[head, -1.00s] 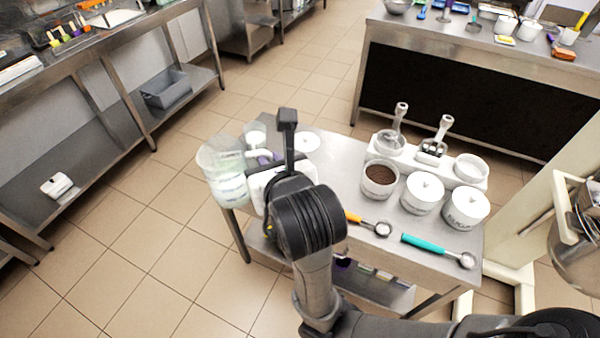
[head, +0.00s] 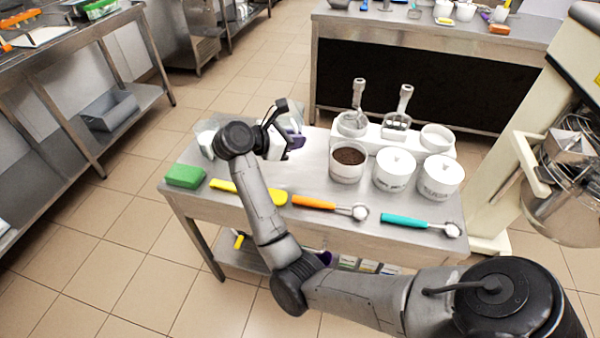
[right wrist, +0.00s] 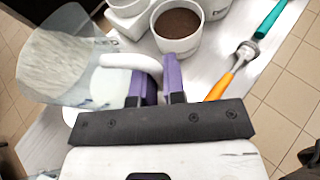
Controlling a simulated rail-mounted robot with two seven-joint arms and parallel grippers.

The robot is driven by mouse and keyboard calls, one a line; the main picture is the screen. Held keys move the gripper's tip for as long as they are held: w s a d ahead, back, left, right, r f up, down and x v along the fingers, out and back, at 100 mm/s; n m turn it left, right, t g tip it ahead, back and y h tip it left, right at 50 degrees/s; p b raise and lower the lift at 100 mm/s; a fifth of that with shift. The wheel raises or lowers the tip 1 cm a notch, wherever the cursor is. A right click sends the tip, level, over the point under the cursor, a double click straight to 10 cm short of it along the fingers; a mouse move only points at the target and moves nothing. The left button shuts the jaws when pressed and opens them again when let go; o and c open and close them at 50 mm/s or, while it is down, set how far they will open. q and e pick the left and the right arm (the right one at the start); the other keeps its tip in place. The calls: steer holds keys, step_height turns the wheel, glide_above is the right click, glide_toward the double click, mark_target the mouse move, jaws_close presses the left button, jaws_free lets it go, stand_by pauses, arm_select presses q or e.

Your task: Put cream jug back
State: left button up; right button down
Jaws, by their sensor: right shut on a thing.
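The cream jug (right wrist: 62,65) is a clear, tilted-looking vessel with pale contents, at the left of the right wrist view. Its white loop handle (right wrist: 130,62) runs in between the purple fingertips of my right gripper (right wrist: 160,88), which is shut on it. In the head view my right gripper (head: 292,142) is above the back left part of the steel table (head: 300,178). The jug is mostly hidden there by my arm, and I cannot tell whether it touches the table. My left gripper is not in view.
A green block (head: 185,176), a yellow spatula (head: 225,186), an orange scoop (head: 315,203) and a teal scoop (head: 410,220) lie along the front. A tub of brown powder (head: 348,160) and two white lidded tubs (head: 394,172) stand right of the gripper. A mixer (head: 575,175) is at far right.

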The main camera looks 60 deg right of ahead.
steer(key=f+b, duration=0.1)
steer(key=f, duration=0.3)
steer(key=d+f+m+g+y+b, duration=0.1)
steer(key=f, duration=0.3)
steer(key=s+d+f+m+g+b, duration=0.1)
steer(key=f, duration=0.3)
steer(key=shift+s+d+f+b, duration=0.1)
steer(key=shift+d+f+b, duration=0.1)
steer(key=shift+b, duration=0.1)
steer(key=shift+r, duration=0.1)
steer(key=shift+f, duration=0.2)
steer(key=c, duration=1.2)
jaws_free()
steer(key=shift+r, duration=0.1)
